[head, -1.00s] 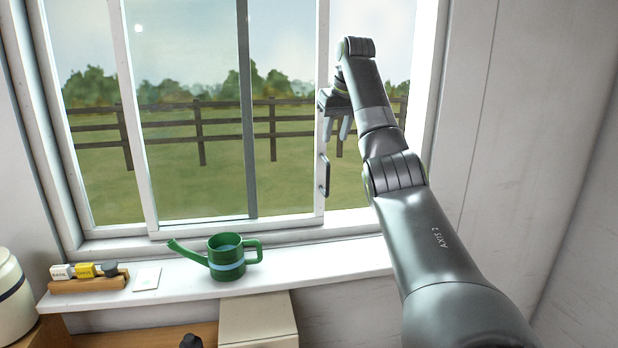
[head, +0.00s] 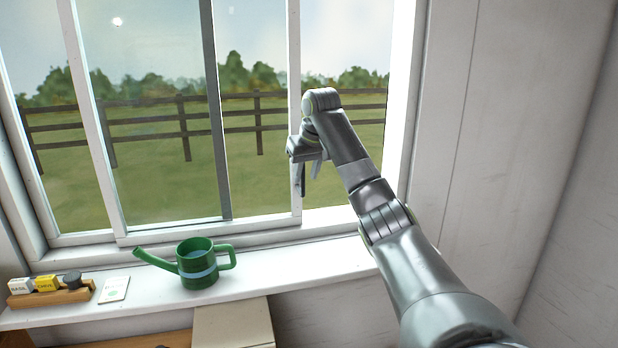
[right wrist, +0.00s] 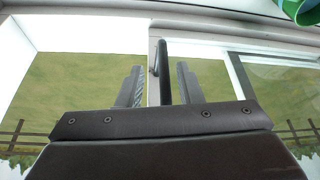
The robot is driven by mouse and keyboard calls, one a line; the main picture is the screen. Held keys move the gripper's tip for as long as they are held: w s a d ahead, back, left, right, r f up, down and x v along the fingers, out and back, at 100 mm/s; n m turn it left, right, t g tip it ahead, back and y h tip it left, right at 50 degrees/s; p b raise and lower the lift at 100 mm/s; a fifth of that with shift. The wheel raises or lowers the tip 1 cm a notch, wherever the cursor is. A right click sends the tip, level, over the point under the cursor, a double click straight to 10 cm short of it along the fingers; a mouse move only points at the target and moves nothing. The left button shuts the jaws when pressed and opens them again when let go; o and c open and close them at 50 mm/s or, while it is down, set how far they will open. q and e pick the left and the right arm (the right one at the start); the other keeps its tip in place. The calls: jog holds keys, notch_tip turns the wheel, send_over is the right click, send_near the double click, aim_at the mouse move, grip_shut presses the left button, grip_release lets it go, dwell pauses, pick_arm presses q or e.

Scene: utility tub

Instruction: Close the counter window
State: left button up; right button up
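The counter window's sliding pane (head: 294,60) has a white frame and stands away from the right jamb (head: 402,100), leaving an open gap on the right. Its dark upright handle (right wrist: 163,62) is on the pane's right stile; in the head view it is mostly hidden behind my right gripper. My right gripper (head: 308,178) is at the handle, its fingers pointing down in the head view. In the right wrist view my right gripper (right wrist: 158,85) is open, with the handle between its two separated fingers. My left gripper is out of view.
A green watering can (head: 198,266) stands on the white sill (head: 300,262), left of my right arm. A pale box (head: 233,325) is below. The sill's right part is clear.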

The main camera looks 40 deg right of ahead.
aim_at(304, 192)
jog(key=shift+w+a+f, duration=0.15)
jog(key=shift+w+f, duration=0.05)
jog(key=shift+f, duration=0.25)
jog(key=shift+w+a+f, duration=0.15)
jog(key=shift+w+f, duration=0.05)
jog(key=shift+f, duration=0.2)
jog(key=shift+w+d+f, duration=0.1)
jog(key=shift+w+f, duration=0.15)
jog(key=shift+f, duration=0.05)
jog(key=shift+d+f, duration=0.15)
jog(key=shift+f, duration=0.05)
jog(key=shift+d, duration=0.15)
jog(key=shift+s+r, duration=0.1)
jog(key=c, duration=0.3)
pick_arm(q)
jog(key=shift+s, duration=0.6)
pick_arm(e)
jog(key=shift+a, duration=0.2)
grip_shut()
